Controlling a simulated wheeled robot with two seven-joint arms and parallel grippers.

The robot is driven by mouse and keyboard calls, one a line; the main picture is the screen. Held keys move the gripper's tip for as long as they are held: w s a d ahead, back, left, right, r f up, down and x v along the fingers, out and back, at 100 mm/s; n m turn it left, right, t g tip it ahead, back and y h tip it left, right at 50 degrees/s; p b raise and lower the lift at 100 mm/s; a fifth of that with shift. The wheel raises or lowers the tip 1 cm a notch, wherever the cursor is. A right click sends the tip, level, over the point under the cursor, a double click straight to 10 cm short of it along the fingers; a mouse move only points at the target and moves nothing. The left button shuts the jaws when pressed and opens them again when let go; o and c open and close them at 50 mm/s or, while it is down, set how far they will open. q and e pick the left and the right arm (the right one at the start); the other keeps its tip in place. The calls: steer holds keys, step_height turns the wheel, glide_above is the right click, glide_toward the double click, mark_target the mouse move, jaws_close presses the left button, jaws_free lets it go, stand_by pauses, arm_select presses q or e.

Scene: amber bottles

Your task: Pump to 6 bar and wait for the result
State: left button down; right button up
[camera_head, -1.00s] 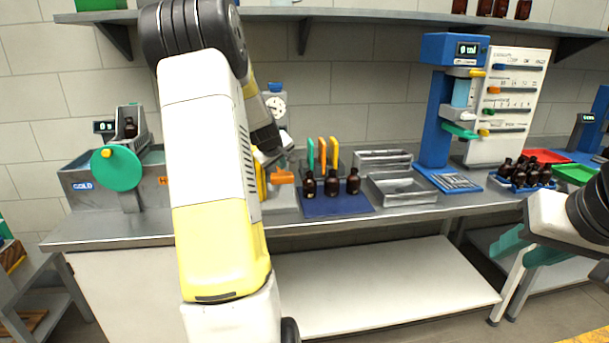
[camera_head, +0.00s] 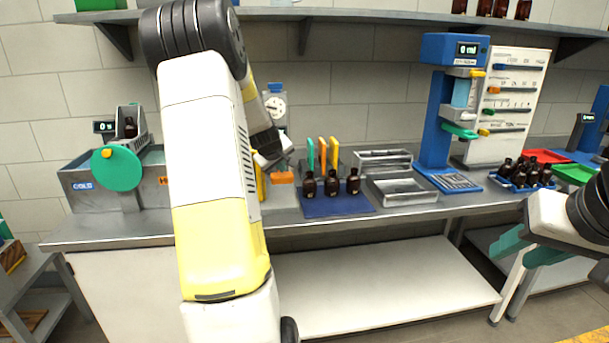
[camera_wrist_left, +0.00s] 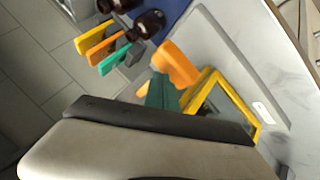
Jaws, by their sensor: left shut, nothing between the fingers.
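The pump station has a round white gauge (camera_head: 275,106) with a blue top at the back of the bench; its needle reading is too small to tell. An orange handle (camera_head: 283,178) sits below it, and shows in the left wrist view (camera_wrist_left: 176,64) beside a yellow frame (camera_wrist_left: 212,82). My left gripper (camera_wrist_left: 162,92) is shut and empty, its teal fingers close beside the orange handle; contact cannot be told. In the head view my left arm hides part of the station. My right gripper (camera_head: 525,248) is at the far right, its teal fingers apart and empty.
Three amber bottles (camera_head: 332,184) stand on a blue mat (camera_head: 338,206), with green, orange and yellow upright pieces (camera_head: 322,152) behind. Metal trays (camera_head: 402,190), a blue dosing stand (camera_head: 432,130) and a bottle rack (camera_head: 520,186) stand to the right. A green wheel (camera_head: 117,170) is left.

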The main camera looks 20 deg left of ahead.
mark_target(281, 179)
arm_select(q)
steer(key=shift+f, duration=2.65)
stand_by(2.0)
steer(key=shift+r, duration=3.15)
steer(key=shift+r, duration=0.1)
steer(key=shift+r, duration=2.4)
